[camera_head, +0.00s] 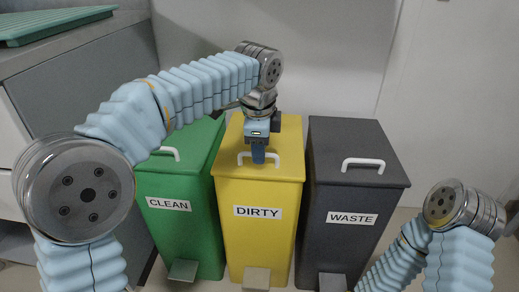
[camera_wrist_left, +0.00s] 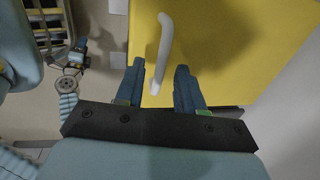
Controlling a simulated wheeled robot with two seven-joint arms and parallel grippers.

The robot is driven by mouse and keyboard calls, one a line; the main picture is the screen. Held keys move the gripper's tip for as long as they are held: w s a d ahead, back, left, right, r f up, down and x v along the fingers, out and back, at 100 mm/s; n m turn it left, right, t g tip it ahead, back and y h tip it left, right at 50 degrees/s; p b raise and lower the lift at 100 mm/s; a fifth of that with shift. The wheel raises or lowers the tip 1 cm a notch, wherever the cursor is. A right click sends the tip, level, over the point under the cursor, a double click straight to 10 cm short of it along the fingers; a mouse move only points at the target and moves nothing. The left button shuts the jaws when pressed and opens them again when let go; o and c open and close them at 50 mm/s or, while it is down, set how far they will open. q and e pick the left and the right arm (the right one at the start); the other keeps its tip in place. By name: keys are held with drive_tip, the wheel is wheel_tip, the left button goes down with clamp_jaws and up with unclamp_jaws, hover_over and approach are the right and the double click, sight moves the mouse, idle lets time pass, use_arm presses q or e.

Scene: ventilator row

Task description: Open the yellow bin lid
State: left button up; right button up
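The yellow bin (camera_head: 258,225), labelled DIRTY, stands in the middle of the row. Its yellow lid (camera_head: 285,150) looks closed, with a white handle (camera_head: 242,158) near its front edge. My left gripper (camera_head: 258,158) points down at this handle and partly hides it. In the left wrist view, the two blue fingers (camera_wrist_left: 160,78) are apart, with the white handle (camera_wrist_left: 164,42) between them and a gap showing on both sides. My right arm is at the lower right of the head view; its gripper (camera_wrist_left: 78,46) shows small in the left wrist view, too small to judge.
The green CLEAN bin (camera_head: 180,225) stands close on the left and the dark grey WASTE bin (camera_head: 340,240) on the right, both with closed lids. Foot pedals (camera_head: 257,278) stick out in front. A counter (camera_head: 70,50) with a green tray (camera_head: 50,22) is at the upper left.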

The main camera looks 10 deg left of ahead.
use_arm(q)
clamp_jaws()
idle(0.4)
